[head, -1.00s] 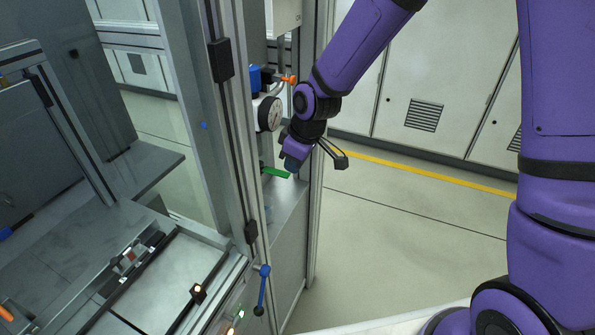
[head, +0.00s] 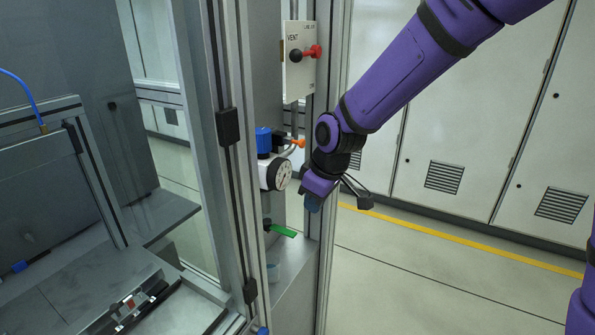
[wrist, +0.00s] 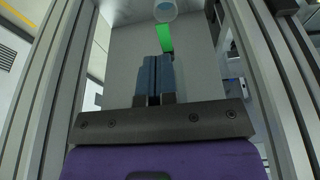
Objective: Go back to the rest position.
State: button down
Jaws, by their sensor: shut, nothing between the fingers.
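My gripper (head: 312,205) is at the end of my purple arm, in front of the machine's open bay in the head view. In the wrist view its blue-grey fingers (wrist: 154,78) are together with nothing between them. A green lever (head: 283,230) sticks out below the pressure gauge (head: 283,175), just left of my gripper. The lever also shows in the wrist view (wrist: 164,38), beyond the fingertips; I cannot tell from that view how far apart they are. A clear cup (head: 273,268) is below the lever.
Metal frame posts (head: 228,190) stand close on the left of my gripper. A vent panel (head: 300,60) with a red-knobbed switch is above the blue-capped regulator (head: 264,141). Grey cabinets (head: 450,130) line the back. The floor (head: 430,270) to the right is open.

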jog(key=s+d+r+m+t+h, duration=0.1)
jog(key=s+d+r+m, duration=0.2)
jog(key=s+d+r, duration=0.3)
jog(key=s+d+r+m+t+h, duration=0.1)
jog(key=s+d+r+m, duration=0.25)
jog(key=d+r, duration=0.5)
jog(key=s+d+r+m, duration=0.2)
jog(key=s+d, duration=0.2)
jog(key=s, duration=0.3)
jog(key=s+d+r+m+t, duration=0.1)
jog(key=s+d, duration=0.3)
jog(key=s, duration=0.4)
jog(key=shift+d+r+m+h, duration=0.3)
jog(key=shift+r+m, duration=0.25)
jog(key=shift+m, duration=0.2)
